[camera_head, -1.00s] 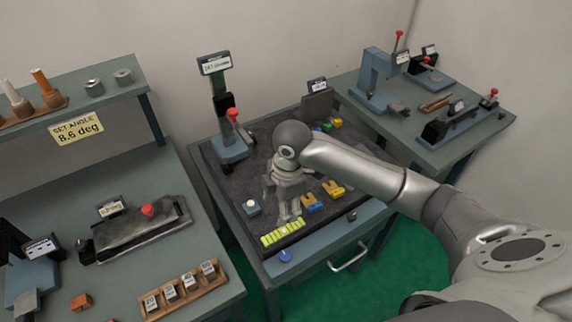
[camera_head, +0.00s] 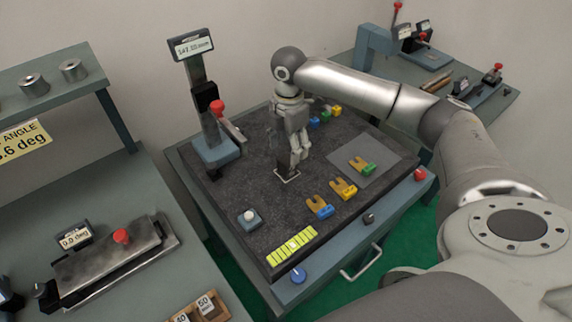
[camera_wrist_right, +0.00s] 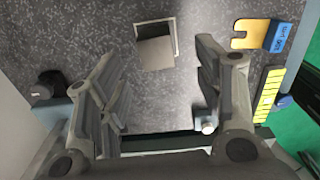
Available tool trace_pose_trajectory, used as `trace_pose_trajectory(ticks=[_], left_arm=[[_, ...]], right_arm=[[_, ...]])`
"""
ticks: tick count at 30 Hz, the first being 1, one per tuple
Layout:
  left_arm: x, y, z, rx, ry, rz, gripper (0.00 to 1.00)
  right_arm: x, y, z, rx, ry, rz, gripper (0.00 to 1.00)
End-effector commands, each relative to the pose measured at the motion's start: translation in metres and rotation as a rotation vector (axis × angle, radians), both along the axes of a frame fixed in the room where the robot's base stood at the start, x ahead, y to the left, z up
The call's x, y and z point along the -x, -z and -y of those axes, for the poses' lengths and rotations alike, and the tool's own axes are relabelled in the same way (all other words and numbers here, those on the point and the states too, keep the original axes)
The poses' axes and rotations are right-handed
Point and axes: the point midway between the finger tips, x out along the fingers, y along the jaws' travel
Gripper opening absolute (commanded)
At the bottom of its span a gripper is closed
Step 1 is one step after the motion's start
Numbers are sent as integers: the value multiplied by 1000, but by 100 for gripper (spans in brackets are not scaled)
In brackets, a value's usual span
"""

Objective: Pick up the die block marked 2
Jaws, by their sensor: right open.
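No die block with a readable 2 shows in these frames. A small grey block or plate with a pale outline (camera_wrist_right: 155,48) lies on the dark granite surface in the right wrist view; I cannot read any mark on it. It also shows in the head view as a pale-outlined square (camera_head: 287,176) just below the fingers. My right gripper (camera_head: 296,162) is open and points down over the granite plate (camera_head: 225,190). In the right wrist view its fingers (camera_wrist_right: 165,95) are spread apart with nothing between them; the grey piece lies ahead of them. My left gripper is not in view.
Forked pieces with blue (camera_head: 320,207), yellow (camera_head: 344,189) and green (camera_head: 362,166) ends lie right of the gripper. A height gauge (camera_head: 207,120) stands behind left. A white-topped button (camera_head: 250,217) and a yellow strip (camera_head: 291,246) are near the front edge.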

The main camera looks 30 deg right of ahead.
Motion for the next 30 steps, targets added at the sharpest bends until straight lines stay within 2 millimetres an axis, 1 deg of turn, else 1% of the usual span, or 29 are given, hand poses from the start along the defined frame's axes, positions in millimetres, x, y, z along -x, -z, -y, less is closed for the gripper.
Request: trace_pose_trajectory(ticks=[1,3,5,8,12,16,20,25,26,30], left_arm=[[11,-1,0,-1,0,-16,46],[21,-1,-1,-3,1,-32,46],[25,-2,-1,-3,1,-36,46],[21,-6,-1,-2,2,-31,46],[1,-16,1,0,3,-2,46],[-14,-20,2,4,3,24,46],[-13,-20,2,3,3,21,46],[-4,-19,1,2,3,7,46],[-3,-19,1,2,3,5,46],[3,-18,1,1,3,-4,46]], right_arm=[[0,6,0,0,0,-2,61],[0,13,0,0,0,0,61],[0,16,0,0,0,1,61],[0,24,-1,0,0,-1,61],[0,44,-2,0,1,-2,61],[0,63,-1,0,1,-1,61],[0,69,-1,1,-1,2,61],[0,70,-1,1,-1,2,61],[0,70,-1,1,-1,2,58],[0,70,-1,1,-1,2,40]])
